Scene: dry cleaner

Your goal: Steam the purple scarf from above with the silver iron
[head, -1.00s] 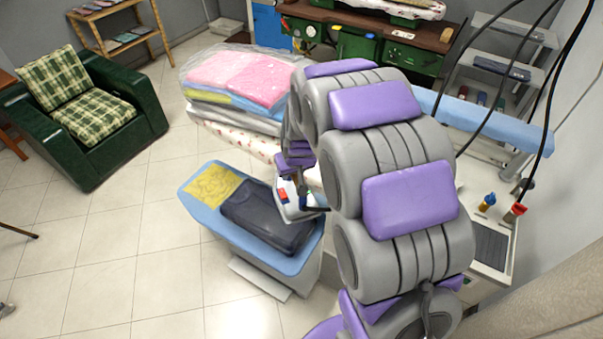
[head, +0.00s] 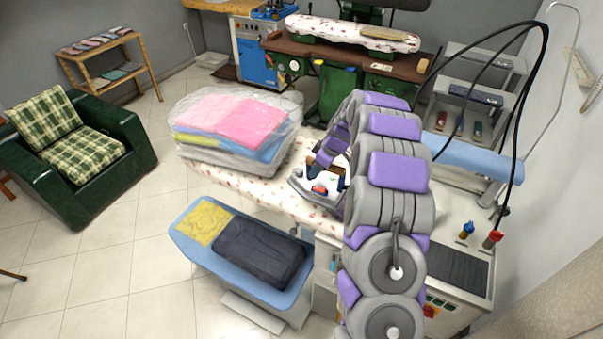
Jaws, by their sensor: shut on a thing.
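The silver iron (head: 301,184), with a red knob and a dark part on top, is over the floral-covered ironing table (head: 262,198) in the middle of the head view. My gripper (head: 326,166) is shut on the iron by its top. My arm hides part of the gripper and the right side of the iron. I cannot tell whether the iron touches the table cover or hangs just above it. I see no purple scarf; my arm covers part of the table's right side.
A plastic-wrapped stack of folded bedding (head: 228,123) fills the table's left end. A blue padded board (head: 190,240) in front carries a yellow cloth (head: 203,222) and a dark folded cloth (head: 258,253). Black hoses (head: 541,75) arc at the right.

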